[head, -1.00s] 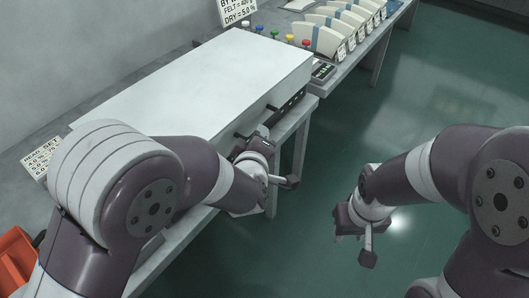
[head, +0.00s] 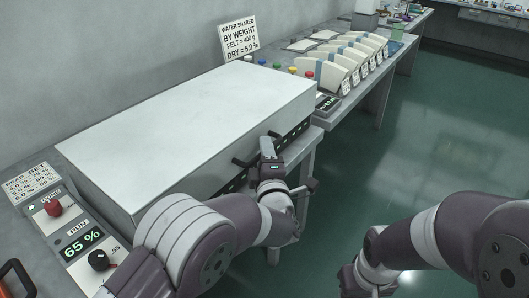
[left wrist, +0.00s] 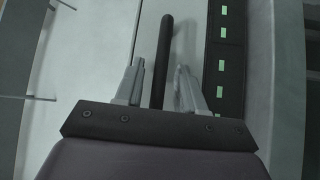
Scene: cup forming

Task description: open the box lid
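The box (head: 115,195) is large and pale grey, with a flat white lid (head: 190,125) lying closed on top. A black bar handle (head: 243,162) stands out from its front side; it also shows in the left wrist view (left wrist: 166,50). My left gripper (head: 268,148) is at this handle and hides its middle. In the left wrist view my left gripper (left wrist: 160,88) is open, with one finger on each side of the bar and gaps visible. My right gripper (head: 350,278) is low in the head view, away from the box; its fingers are not clear.
A control panel (head: 75,240) with knobs and a "65 %" display is at the left. Coloured buttons, a small display (head: 326,102) and a row of white forms (head: 345,60) stand beyond the box. A weight sign (head: 239,42) stands behind. Green floor at right is clear.

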